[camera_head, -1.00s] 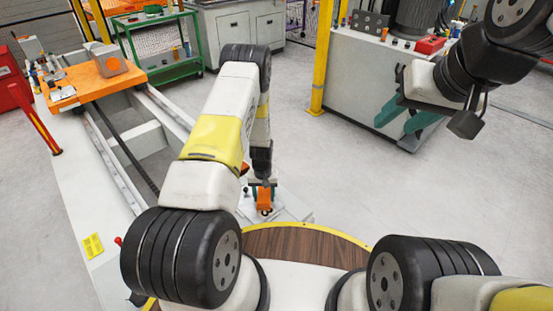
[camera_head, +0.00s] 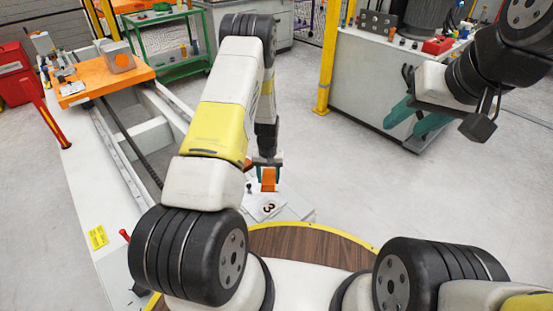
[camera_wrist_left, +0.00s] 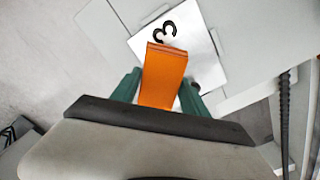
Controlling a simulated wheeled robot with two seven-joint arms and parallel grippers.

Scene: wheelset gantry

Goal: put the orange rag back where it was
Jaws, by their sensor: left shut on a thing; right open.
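The orange rag (camera_head: 268,179) is between the fingers of my left gripper (camera_head: 266,170) and hangs down from it. In the left wrist view the rag (camera_wrist_left: 163,75) sits between the green fingers of the left gripper (camera_wrist_left: 160,88), which is shut on it. Below and beyond it is a white plate marked with a black 3 (camera_head: 266,207), which also shows in the left wrist view (camera_wrist_left: 200,50). I cannot tell the exact gap between rag and plate. My right gripper (camera_head: 408,118) is open and empty at the upper right, in front of a grey cabinet.
The long white gantry frame (camera_head: 75,190) runs along the left, with an orange platform (camera_head: 110,82) across it. A green cart (camera_head: 165,45) stands behind. The grey cabinet (camera_head: 360,75) and a yellow post (camera_head: 327,60) are at the right. Open floor lies in the middle.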

